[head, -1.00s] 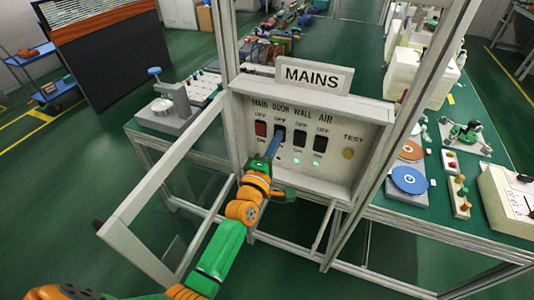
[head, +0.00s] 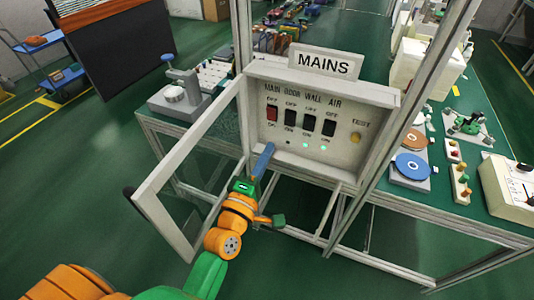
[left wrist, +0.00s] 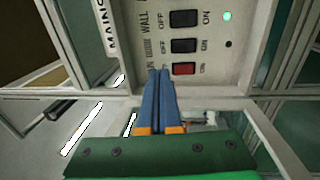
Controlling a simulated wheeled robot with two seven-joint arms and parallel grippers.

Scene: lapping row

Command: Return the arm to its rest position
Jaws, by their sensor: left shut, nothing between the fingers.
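My left gripper (head: 264,160) has its blue fingers pressed together and empty. It is in front of the lower left of the MAINS panel (head: 345,167), apart from the switches. The panel carries a red MAIN switch (head: 272,113) and black DOOR (head: 291,115), WALL (head: 309,122) and AIR (head: 330,127) switches. Green lights show below WALL and AIR; the one below DOOR is dark. In the left wrist view the closed fingers (left wrist: 158,100) point toward the panel, near the red switch (left wrist: 183,69). My right gripper is not in view.
An open framed door (head: 168,190) of the panel stands just left of my left arm. Aluminium posts (head: 432,80) rise beside the panel. A bench with discs (head: 411,166) is at right, and a grey fixture (head: 178,95) at left.

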